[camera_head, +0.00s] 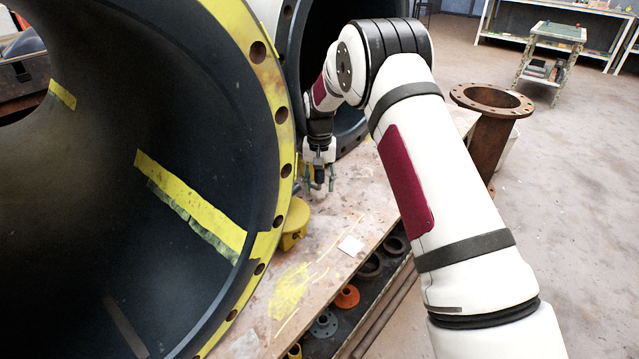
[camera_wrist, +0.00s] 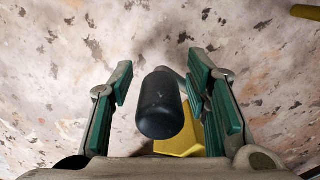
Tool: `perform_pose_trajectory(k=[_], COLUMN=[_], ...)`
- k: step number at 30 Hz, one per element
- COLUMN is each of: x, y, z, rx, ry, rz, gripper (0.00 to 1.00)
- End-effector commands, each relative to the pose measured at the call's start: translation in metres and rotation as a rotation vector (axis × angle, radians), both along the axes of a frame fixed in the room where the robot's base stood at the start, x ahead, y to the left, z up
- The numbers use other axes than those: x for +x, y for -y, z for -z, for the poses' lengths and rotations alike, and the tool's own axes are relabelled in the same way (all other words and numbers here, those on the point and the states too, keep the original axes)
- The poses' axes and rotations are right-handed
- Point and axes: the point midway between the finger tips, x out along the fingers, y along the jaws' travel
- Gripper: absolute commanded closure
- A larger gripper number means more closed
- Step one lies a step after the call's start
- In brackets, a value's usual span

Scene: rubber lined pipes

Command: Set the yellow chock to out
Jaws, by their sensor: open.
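The yellow chock (camera_head: 293,226) sits on the bench board against the yellow-rimmed flange of the large pipe, at the centre of the head view. My gripper (camera_head: 320,186) points down just above and behind it, slightly to the right. In the wrist view my gripper (camera_wrist: 158,90) is open, with green-padded fingers on either side of a black rounded handle (camera_wrist: 160,104). The handle stands apart from both fingers or nearly so. A yellow piece (camera_wrist: 184,142) shows behind the handle, partly hidden by it and the right finger. I cannot tell whether the two are joined.
The large dark-lined pipe (camera_head: 282,114) fills the left side; another pipe opening stands behind my arm. Flanges lie on a lower shelf. A rusty flanged pipe (camera_head: 490,140) stands at right.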

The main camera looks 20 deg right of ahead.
Motion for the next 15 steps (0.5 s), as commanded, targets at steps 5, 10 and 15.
perform_pose_trajectory(k=[5, 10, 15], x=[0.0, 0.0001, -0.0002], y=[0.0, 0.0, -0.0006], z=[-0.0003, -0.0004, -0.0006], rx=[0.0, 0.0, 0.0], ry=[0.0, 0.0, 0.0], rz=[0.0, 0.0, 0.0], gripper=[0.63, 1.0, 1.0])
